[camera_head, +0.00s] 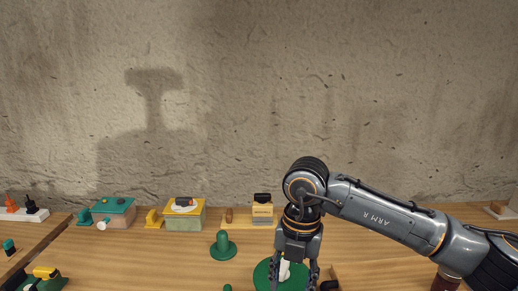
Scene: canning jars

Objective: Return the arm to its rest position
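My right arm (375,212) comes in from the right and bends down at its wrist. My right gripper (295,274) points down at the bottom of the view, over a round green base (262,274) on the table. Its fingers are spread apart. A small white piece (284,269) shows between or behind them, with space beside it. The fingertips are close to the bottom edge of the view. My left arm and gripper are not in view.
On the wooden table (375,268) are a green peg stand (222,246), a pink box with a teal lid (115,213), a yellow-lidded box (185,213) and a dark-lidded jar (262,209). A dark red cylinder (445,281) stands under my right arm. A wall (300,90) closes the back.

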